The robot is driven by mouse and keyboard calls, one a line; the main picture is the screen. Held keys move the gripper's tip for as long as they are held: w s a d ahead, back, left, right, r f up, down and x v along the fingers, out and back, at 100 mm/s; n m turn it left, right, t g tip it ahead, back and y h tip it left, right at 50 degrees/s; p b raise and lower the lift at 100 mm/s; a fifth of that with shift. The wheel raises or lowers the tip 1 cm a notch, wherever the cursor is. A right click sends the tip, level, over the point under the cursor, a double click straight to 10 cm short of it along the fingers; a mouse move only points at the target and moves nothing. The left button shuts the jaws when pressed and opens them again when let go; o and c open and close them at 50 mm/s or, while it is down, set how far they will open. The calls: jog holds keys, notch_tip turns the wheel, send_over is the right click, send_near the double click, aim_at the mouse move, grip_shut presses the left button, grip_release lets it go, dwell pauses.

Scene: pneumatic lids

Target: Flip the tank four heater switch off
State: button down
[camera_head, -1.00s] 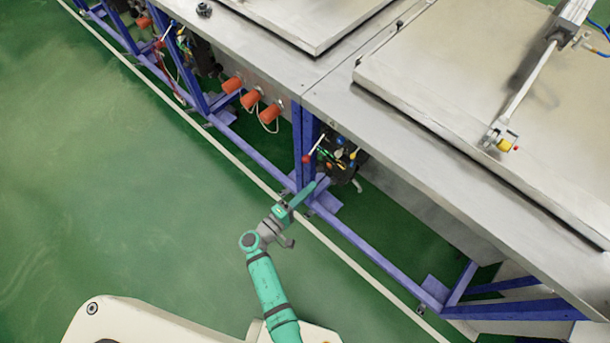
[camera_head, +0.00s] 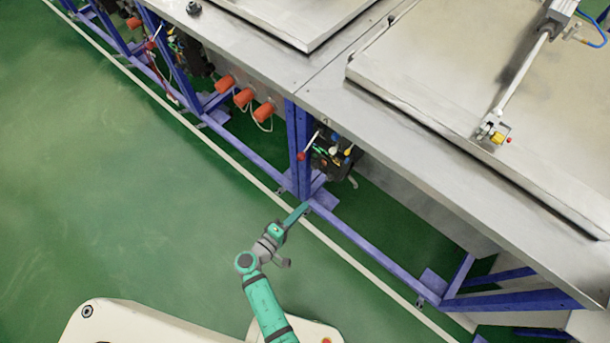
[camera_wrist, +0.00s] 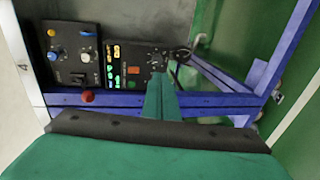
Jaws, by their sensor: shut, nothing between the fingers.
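The tank four control panel shows in the wrist view as a black box (camera_wrist: 115,65) with several green, yellow and orange buttons or lamps and a small red piece.
A blue frame post (camera_head: 298,150) and a low blue rail (camera_head: 370,245) stand near the panel. The steel tabletop (camera_head: 400,160) overhangs it. Orange plugs (camera_head: 243,97) sit left of the post. Green floor in front is clear.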

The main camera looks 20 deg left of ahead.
jog(key=s+d+f+m+g+y, duration=0.2)
jog(key=s+d+f+g+y, duration=0.15)
jog(key=s+d+f, duration=0.4)
jog(key=s+r+m+y, duration=0.3)
jog(key=s+r, duration=0.2)
jog(key=s, duration=0.5)
jog(key=s+d+r+m+t, duration=0.1)
jog(key=s+r+m, duration=0.1)
jog(key=r, duration=0.6)
jog(key=s+d+r+m+t, duration=0.1)
jog(key=s+r+m+t, duration=0.1)
jog(key=r, duration=0.7)
jog(key=s+d+r+m+t, duration=0.1)
jog(key=r+m, duration=0.3)
jog(key=r, duration=0.5)
jog(key=shift+s+d+r, duration=0.2)
jog(key=shift+s+d, duration=0.25)
jog(key=shift+s, duration=0.05)
jog(key=shift+w, duration=0.1)
